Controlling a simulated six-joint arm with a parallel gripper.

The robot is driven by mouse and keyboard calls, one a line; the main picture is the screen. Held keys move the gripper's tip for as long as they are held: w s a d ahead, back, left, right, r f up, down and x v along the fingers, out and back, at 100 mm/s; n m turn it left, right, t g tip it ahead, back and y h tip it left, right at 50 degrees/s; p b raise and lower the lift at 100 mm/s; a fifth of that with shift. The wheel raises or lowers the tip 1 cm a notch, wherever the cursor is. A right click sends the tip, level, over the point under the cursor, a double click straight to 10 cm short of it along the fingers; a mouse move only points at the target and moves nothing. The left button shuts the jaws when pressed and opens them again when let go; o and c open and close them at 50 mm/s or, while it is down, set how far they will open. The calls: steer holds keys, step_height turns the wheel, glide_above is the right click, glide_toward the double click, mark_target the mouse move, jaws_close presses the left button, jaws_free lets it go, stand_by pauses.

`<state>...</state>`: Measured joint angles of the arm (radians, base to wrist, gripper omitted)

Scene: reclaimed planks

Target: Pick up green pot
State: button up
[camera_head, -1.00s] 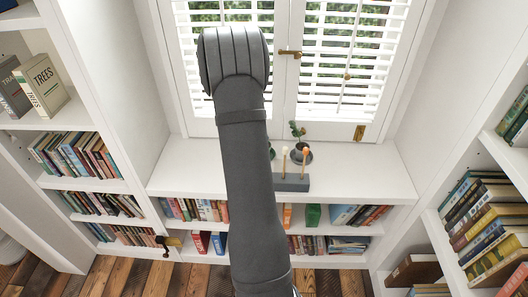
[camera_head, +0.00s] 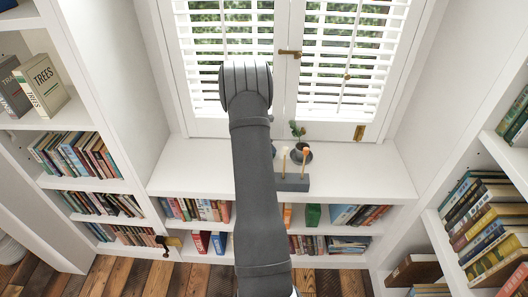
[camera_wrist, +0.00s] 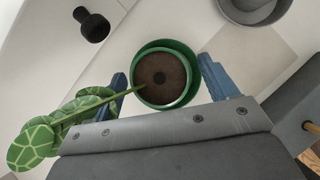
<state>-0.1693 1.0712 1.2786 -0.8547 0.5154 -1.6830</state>
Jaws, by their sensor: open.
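The green pot (camera_wrist: 187,55) shows in the wrist view, round and seen from above, with brown soil inside. A thin green stem runs from it to patterned green leaves (camera_wrist: 38,135) at the lower left. My gripper (camera_wrist: 165,84) is open, with a blue finger on each side of the pot's near part in the picture. I cannot tell whether the fingers touch it. In the head view, my dark arm reaches over the white ledge, and I cannot make out the green pot there.
A grey bowl (camera_wrist: 262,8) and a small black object (camera_wrist: 92,26) are near the pot. A grey block (camera_head: 292,183) with upright sticks stands on the white ledge (camera_head: 360,180). A window with shutters (camera_head: 345,60) is behind, and bookshelves flank both sides.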

steer(key=shift+w+d+f, duration=0.1)
steer(key=shift+w+f, duration=0.1)
steer(key=shift+f, duration=0.2)
steer(key=c, duration=1.3)
steer(key=shift+r, duration=0.1)
steer(key=shift+c, duration=0.2)
steer(key=shift+r, duration=0.55)
step_height(320, 180, up, 3)
steer(key=s+d+r, duration=0.5)
steer(key=d+r, duration=0.4)
steer(key=d, duration=0.1)
steer(key=shift+s+d+r, duration=0.2)
steer(key=shift+r, duration=0.2)
